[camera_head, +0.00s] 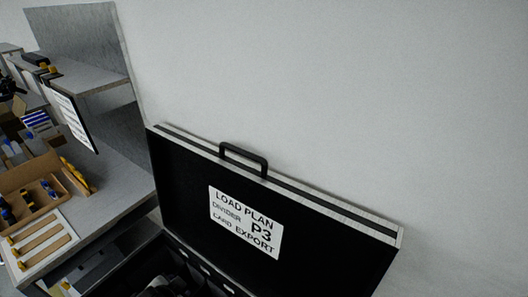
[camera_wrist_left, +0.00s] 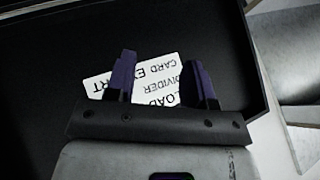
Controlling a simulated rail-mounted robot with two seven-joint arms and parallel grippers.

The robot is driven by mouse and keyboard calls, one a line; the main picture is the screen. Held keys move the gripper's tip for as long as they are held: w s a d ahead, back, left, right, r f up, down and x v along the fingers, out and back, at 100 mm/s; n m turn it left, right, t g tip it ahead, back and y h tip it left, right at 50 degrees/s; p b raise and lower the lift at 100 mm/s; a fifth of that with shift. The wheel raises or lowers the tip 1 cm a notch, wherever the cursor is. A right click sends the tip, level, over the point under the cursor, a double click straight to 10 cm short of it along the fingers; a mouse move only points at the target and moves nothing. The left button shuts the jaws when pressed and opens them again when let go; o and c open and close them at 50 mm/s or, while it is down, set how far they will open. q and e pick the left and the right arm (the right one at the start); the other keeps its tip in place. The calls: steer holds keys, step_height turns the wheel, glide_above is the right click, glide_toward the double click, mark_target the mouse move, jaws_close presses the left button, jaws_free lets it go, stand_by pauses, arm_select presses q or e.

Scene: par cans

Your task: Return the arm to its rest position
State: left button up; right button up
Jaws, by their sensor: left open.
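My left gripper (camera_wrist_left: 162,80) shows in the left wrist view with its two dark purple fingers apart and nothing between them. It is in front of the open lid of a black case (camera_wrist_left: 40,100), and the white label card (camera_wrist_left: 150,72) on the lid shows upside down behind the fingers. In the head view the case lid (camera_head: 330,235) stands raised and tilted, with a black handle (camera_head: 243,160) on its edge and the label reading "LOAD PLAN DIVIDER CARD P3 EXPORT" (camera_head: 245,222). Neither gripper shows in the head view.
A grey workbench (camera_head: 110,180) at the left holds a cardboard box of tools (camera_head: 40,190) and a white tray with wooden strips (camera_head: 42,248). A clipboard (camera_head: 75,120) hangs above it. Dark items (camera_head: 165,285) lie in the case. A bare wall (camera_head: 330,90) stands behind.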

arm_select(q)
steer(key=s+d+f+n+g+h, duration=0.1)
steer(key=s+f+n+g, duration=0.3)
steer(key=s, duration=1)
steer(key=s+d+f+n, duration=0.15)
steer(key=s+f, duration=0.45)
steer(key=s, duration=0.8)
step_height(320, 180, up, 28)
steer(key=w+p, duration=0.1)
steer(key=p, duration=2.6)
steer(key=shift+a+f+p, duration=0.2)
steer(key=shift+f+p, duration=0.05)
steer(key=shift+p, duration=0.15)
